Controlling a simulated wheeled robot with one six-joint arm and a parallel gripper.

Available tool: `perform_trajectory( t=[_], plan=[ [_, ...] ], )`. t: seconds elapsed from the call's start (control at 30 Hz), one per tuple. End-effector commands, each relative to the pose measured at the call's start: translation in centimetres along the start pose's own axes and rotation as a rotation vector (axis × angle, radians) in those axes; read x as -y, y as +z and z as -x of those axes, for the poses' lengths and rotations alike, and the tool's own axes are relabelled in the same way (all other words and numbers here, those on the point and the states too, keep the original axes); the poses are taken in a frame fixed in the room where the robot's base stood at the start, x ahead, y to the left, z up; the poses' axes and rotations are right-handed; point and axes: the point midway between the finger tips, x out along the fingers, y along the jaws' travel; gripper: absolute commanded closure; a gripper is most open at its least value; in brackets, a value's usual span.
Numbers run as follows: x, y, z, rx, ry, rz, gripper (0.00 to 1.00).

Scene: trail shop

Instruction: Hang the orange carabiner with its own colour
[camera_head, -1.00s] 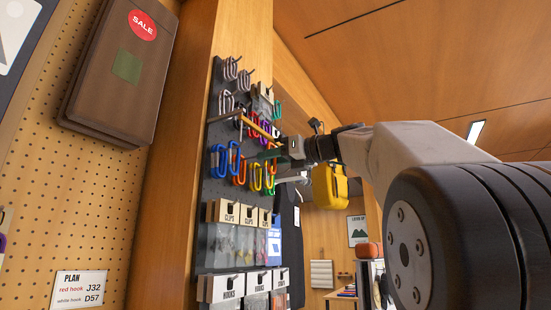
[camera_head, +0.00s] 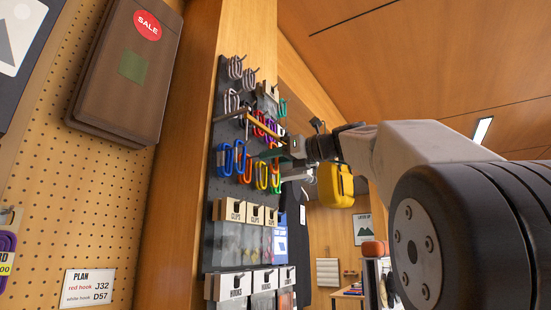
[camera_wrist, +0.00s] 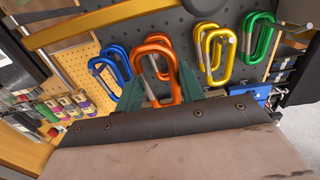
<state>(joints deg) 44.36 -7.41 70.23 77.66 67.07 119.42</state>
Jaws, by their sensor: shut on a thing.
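In the wrist view, my gripper (camera_wrist: 160,82) has its green fingers shut on the orange carabiner (camera_wrist: 143,48), one finger on each side of it. The carabiner is upright in front of the dark panel. Whether a hook passes through it is not clear. In the head view, my gripper (camera_head: 272,154) reaches the panel from the right, at the lower row of carabiners. Orange (camera_head: 245,172) shows there between the blue and yellow ones, partly overlapped. Blue carabiners (camera_wrist: 108,62) hang to its left, yellow ones (camera_wrist: 203,55) and green ones (camera_wrist: 249,40) to its right.
An upper row of purple and red carabiners (camera_head: 259,124) and grey ones (camera_head: 231,101) hangs above my gripper. A long wooden bar (camera_wrist: 90,25) crosses the top left of the wrist view. Boxed clips (camera_head: 236,211) hang below. A yellow bag (camera_head: 336,185) is at right.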

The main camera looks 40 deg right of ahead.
Motion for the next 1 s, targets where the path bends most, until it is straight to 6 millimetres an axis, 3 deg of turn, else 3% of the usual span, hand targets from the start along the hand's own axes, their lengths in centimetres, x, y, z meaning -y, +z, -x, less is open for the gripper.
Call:
perform_trajectory(
  t=[0.37,1.0],
  plan=[
    [0.0,0.0,-0.3,0.0,0.0,0.0,0.82],
    [0.0,0.0,-2.9,0.0,0.001,0.0,0.82]
  ],
)
